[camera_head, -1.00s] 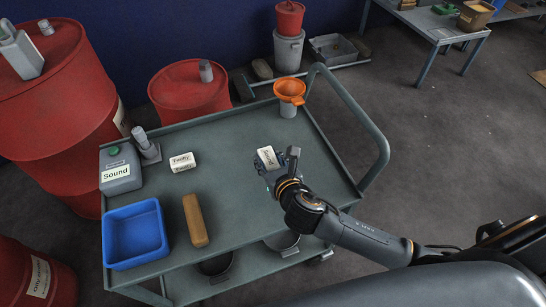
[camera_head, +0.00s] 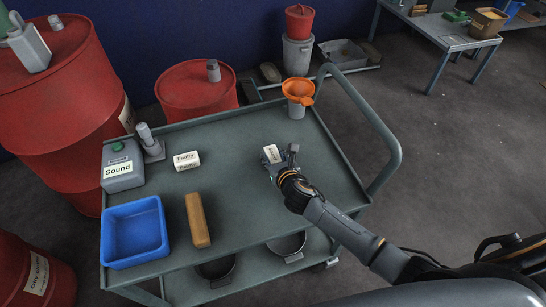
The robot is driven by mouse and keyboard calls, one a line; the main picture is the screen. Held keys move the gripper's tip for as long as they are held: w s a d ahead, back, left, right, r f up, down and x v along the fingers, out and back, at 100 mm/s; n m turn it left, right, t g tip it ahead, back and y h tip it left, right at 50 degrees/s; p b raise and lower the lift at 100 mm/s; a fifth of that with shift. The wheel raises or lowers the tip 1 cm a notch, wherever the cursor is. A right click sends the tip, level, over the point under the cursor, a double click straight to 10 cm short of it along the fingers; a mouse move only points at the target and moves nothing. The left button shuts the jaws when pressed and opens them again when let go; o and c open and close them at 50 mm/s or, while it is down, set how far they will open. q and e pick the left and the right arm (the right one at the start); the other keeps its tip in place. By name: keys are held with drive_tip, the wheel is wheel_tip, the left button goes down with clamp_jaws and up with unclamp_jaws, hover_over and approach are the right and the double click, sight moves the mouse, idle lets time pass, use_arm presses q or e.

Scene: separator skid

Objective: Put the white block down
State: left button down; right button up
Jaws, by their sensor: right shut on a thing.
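A white block (camera_head: 271,153) with a small label sits in my right gripper (camera_head: 277,162), over the right part of the grey cart top (camera_head: 250,205). The gripper is shut on it. I cannot tell whether the block touches the cart top. A second white block marked "Faulty" (camera_head: 187,161) lies on the cart top to the left, apart from the gripper. My left gripper is not in view.
On the cart stand a blue bin (camera_head: 134,233), a brown bar (camera_head: 197,220), a grey canister marked "Sound" (camera_head: 122,168) and an orange funnel (camera_head: 298,91). Red drums (camera_head: 195,90) stand behind. The cart top around the gripper is clear.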

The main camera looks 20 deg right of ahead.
drive_tip(key=shift+f, duration=0.1)
drive_tip(key=o, duration=1.2)
drive_tip(key=shift+c, duration=0.2)
